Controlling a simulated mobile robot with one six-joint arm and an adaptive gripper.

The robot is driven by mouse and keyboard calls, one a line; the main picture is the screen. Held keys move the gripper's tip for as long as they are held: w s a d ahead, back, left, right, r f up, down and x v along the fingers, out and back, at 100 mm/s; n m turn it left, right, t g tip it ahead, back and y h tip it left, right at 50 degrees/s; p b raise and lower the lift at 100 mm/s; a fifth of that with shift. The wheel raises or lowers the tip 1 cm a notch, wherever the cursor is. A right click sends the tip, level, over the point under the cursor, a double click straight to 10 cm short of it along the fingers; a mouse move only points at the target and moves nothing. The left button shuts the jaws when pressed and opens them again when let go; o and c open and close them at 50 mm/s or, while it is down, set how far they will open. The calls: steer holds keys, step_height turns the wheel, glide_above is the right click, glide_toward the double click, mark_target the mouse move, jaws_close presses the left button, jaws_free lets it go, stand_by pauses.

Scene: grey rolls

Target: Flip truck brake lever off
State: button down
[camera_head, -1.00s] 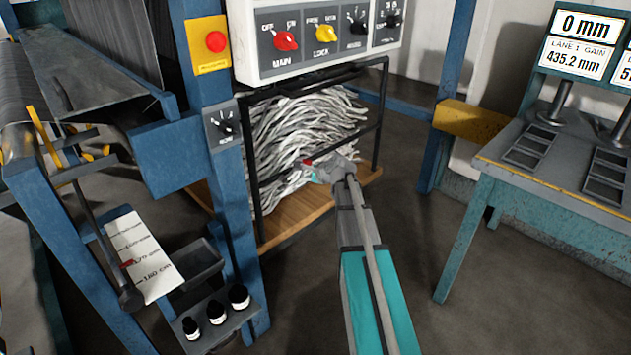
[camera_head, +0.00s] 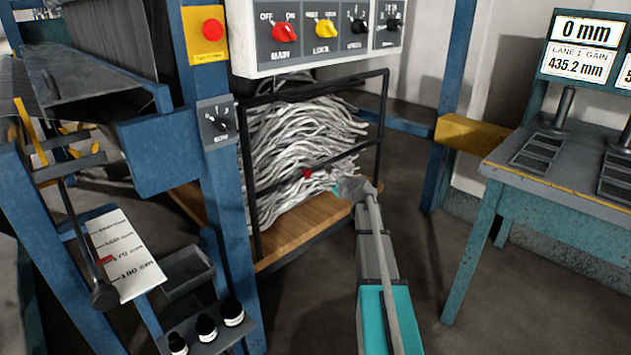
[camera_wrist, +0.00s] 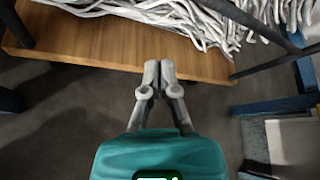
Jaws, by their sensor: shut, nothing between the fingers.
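The truck is a black-framed cart with a wooden deck (camera_head: 285,248) and pale grey strands (camera_head: 290,140) piled on it. A small red piece (camera_head: 307,173) shows at its middle rail in the head view; I cannot tell for sure whether it is the brake lever. My gripper (camera_head: 347,188) is shut and empty, in front of the cart's right side, to the right of the red piece. In the wrist view the closed fingertips (camera_wrist: 159,68) appear over the edge of the wooden deck (camera_wrist: 100,45). No lever shows clearly there.
A blue post with a dial (camera_head: 217,124) stands left of the cart. A control panel (camera_head: 325,32) hangs above it. A teal bench (camera_head: 560,215) stands at the right, with open floor (camera_head: 430,270) between it and the cart.

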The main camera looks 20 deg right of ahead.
steer(key=shift+w+f, duration=0.1)
steer(key=shift+w, duration=0.05)
steer(key=d+b+x, duration=0.1)
steer(key=b+x, duration=0.3)
steer(key=x, duration=0.6)
steer(key=shift+s+a+r+p, duration=0.2)
steer(key=shift+a+r+p, duration=1.35)
steer(key=shift+r+p, duration=0.2)
steer(key=shift+r, duration=0.1)
